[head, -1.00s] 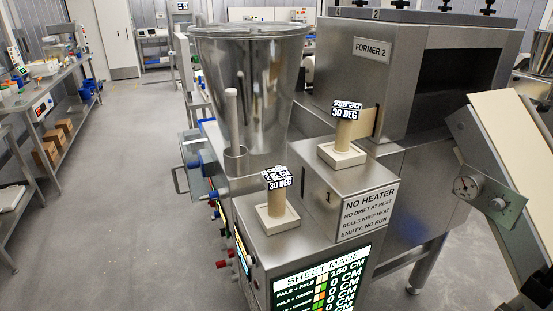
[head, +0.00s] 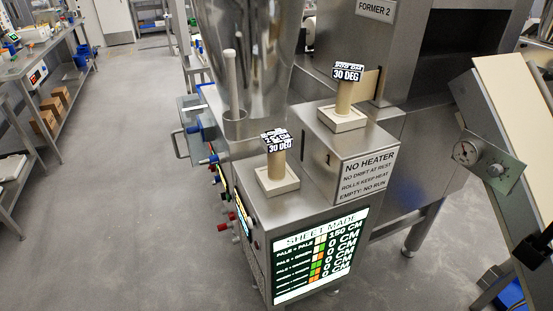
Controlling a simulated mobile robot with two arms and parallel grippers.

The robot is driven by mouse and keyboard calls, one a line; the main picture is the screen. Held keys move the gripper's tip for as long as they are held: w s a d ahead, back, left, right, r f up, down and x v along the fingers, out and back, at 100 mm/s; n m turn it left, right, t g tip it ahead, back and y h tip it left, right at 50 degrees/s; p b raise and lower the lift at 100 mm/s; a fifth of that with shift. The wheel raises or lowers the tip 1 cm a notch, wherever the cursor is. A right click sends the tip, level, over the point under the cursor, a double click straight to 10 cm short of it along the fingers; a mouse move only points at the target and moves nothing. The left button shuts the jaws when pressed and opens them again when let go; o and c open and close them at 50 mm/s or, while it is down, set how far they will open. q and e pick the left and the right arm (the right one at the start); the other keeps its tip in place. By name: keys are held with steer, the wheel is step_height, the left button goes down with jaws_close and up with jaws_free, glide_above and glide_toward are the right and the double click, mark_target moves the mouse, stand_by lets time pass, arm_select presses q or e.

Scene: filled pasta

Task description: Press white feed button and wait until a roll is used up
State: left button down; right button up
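The machine labelled FORMER 2 (head: 376,9) stands at the centre right. Two pasta sheet rolls stand on spindles in square cream bases on its lower housing: a front roll (head: 276,167) and a rear roll (head: 344,99), each topped by a tag reading 30 DEG. The lit screen (head: 318,255) is headed SHEET MADE; its top row reads 150 CM and the lower rows 0 CM. Coloured knobs and buttons line the machine's left side, seen edge-on; I cannot pick out a white feed button. Neither of my grippers is in view.
A metal hopper (head: 245,50) rises behind the rolls. A notice (head: 368,175) says NO HEATER and EMPTY: NO RUN. A workbench (head: 40,65) stands at left. The grey floor (head: 120,220) between is clear.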

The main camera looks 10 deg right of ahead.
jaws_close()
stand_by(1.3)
